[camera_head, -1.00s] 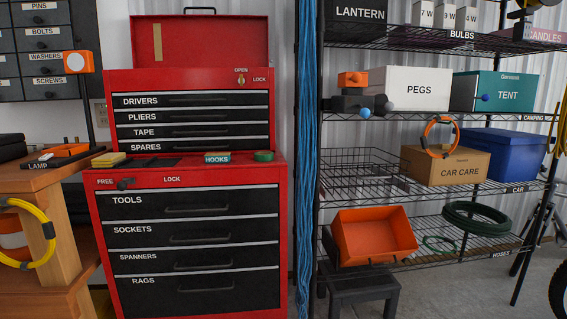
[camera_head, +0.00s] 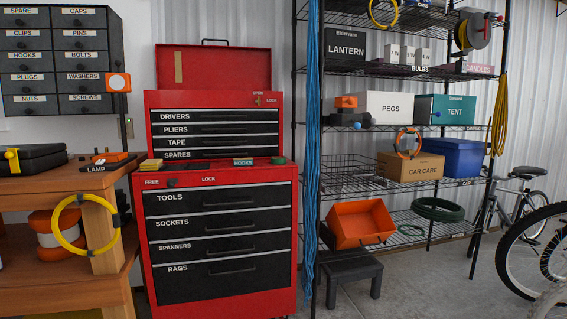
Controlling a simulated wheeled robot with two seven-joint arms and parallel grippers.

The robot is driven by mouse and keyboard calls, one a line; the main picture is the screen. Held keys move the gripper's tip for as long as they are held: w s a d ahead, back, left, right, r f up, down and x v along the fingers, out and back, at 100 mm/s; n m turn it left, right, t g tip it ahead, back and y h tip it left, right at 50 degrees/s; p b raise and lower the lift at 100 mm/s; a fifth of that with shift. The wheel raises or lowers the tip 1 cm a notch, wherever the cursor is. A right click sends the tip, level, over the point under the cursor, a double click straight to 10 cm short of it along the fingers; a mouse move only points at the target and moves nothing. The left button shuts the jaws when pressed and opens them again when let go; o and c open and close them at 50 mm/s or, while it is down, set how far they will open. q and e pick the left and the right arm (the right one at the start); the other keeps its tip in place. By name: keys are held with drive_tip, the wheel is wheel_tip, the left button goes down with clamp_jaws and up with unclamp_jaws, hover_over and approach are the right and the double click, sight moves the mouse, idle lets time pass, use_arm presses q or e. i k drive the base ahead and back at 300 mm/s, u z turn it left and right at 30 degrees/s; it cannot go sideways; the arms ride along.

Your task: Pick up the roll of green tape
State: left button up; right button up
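The roll of green tape (camera_head: 278,160) is small and dark green. It lies on the right end of the ledge on top of the red lower tool cabinet (camera_head: 140,225), in front of the upper drawer chest. A small teal box marked HOOKS (camera_head: 243,162) lies just to its left. Neither of my grippers shows in the head view, so their state is hidden.
A wooden bench (camera_head: 50,182) stands at the left, with a yellow cable coil (camera_head: 62,235) on its post. Wire shelves with boxes and an orange bin (camera_head: 361,224) stand at the right. A dark step stool (camera_head: 351,268) is below. Bicycles are far right.

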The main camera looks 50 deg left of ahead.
sight(274, 161)
drive_tip(key=z, duration=0.25)
drive_tip(key=i, duration=2.35)
drive_tip(key=u, duration=1.6)
drive_tip(key=i, duration=0.8)
drive_tip(key=u, duration=0.75)
